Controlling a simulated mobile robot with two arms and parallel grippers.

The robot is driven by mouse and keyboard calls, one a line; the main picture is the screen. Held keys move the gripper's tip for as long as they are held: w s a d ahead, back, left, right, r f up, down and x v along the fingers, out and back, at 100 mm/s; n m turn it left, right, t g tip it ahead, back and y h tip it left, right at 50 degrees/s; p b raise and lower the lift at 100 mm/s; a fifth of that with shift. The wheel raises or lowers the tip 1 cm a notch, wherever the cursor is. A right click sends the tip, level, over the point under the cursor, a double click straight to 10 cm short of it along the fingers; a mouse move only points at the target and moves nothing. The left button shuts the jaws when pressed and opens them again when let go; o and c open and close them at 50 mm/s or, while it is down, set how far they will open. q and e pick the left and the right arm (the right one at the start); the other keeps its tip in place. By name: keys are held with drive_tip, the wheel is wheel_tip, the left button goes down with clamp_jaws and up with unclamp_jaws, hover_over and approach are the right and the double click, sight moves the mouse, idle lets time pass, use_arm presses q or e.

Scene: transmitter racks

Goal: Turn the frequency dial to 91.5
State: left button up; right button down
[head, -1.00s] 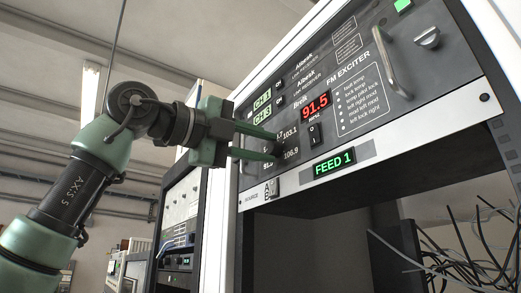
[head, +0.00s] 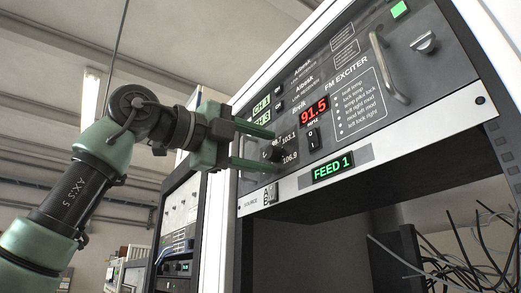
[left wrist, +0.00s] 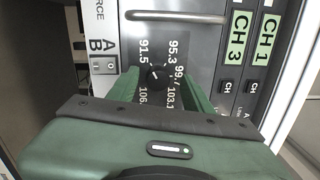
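The frequency dial (head: 271,153) is a black knob on the FM exciter panel. The red display (head: 314,110) above it reads 91.5. In the left wrist view the dial (left wrist: 157,75) sits inside a ring of printed frequencies, including 91.5. A small white mark shows on it, but I cannot tell exactly which number it points at. My left gripper (head: 272,150) is open, with one green finger above and one below the dial in the head view. In the left wrist view there are gaps between the dial and both fingers. My right gripper is not in view.
A black rocker switch (head: 314,138) sits right of the dial. A green FEED 1 display (head: 333,168) and a source switch (head: 271,194) lie below. A metal handle (head: 389,68) juts out at the right. Loose cables (head: 455,245) hang in the open bay below.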

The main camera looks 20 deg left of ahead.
use_arm(q)
drive_tip(key=shift+d, duration=0.1)
drive_tip(key=shift+f, duration=0.1)
drive_tip(key=shift+s+a, duration=0.2)
drive_tip(key=b+v, duration=0.2)
drive_tip(key=v, duration=0.5)
drive_tip(key=shift+b, duration=0.4)
drive_tip(key=shift+a, duration=0.1)
